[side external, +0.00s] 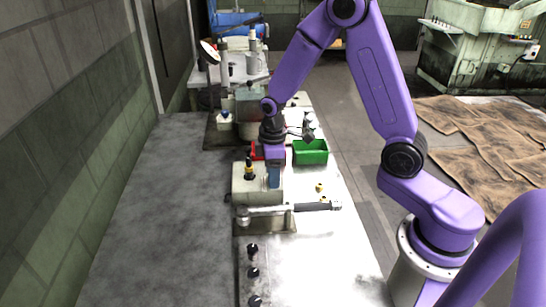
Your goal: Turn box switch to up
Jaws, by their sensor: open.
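A grey-beige box (242,190) sits on the machine bed. A small upright black switch with a yellow band (249,170) stands on its top, and appears to be the box switch. My gripper (273,184) points down just right of this switch, close over the right part of the box. Its fingers are small and overlap in this view, with nothing visible held between them. I cannot tell whether the gripper touches the box. The gripper hides part of the box's right side.
A metal bar with a dark handle (312,206) lies across the front of the box. A green bin (311,153) and a red item (257,151) are behind. A larger machine (240,70) stands at the back.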

